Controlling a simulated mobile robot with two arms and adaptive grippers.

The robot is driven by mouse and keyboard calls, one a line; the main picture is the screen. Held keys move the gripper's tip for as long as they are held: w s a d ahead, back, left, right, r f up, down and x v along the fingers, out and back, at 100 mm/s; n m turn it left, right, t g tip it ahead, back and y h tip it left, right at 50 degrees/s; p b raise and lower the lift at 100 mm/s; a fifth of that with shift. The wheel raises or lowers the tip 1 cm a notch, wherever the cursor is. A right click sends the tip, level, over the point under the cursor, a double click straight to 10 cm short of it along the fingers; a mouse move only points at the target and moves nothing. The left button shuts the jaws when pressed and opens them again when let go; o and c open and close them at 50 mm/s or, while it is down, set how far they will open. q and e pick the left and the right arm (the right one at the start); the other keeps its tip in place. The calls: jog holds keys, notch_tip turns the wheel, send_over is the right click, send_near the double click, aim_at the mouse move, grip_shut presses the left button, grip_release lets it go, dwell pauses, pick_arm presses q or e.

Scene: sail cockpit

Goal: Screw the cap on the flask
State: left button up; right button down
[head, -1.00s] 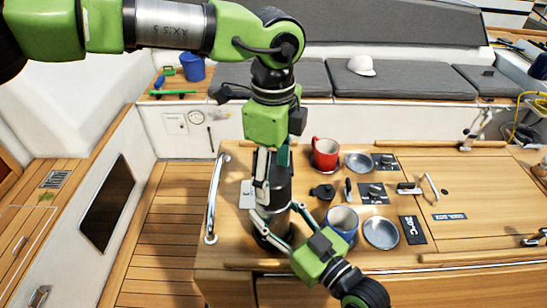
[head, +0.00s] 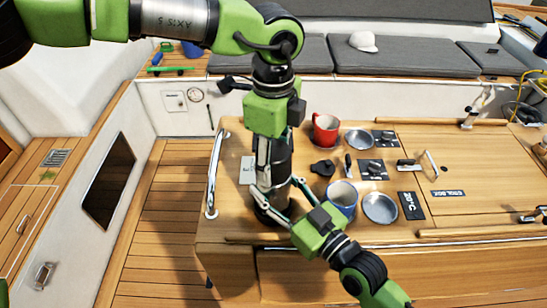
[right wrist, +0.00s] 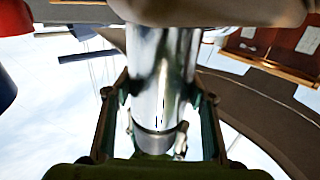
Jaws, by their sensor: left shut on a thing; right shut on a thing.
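My right gripper (head: 275,203) reaches in from the lower right, shut on the flask's lower part. In the right wrist view the flask shows as a shiny metal cylinder (right wrist: 160,75) between the right fingers (right wrist: 155,120).
A red mug (head: 326,129), a blue mug (head: 342,197) and metal bowls (head: 380,208) stand right of the flask. A small black item (head: 322,167) lies near them. A metal rail (head: 214,175) edges the table's left side. The floor left of it is clear.

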pick_arm(q)
jog(key=m, duration=0.5)
jog(key=shift+m, duration=0.4)
jog(key=m, duration=2.8)
jog(key=shift+f, duration=0.1)
jog(key=m, duration=1)
jog(key=shift+m, duration=0.4)
jog(key=o, duration=1.3)
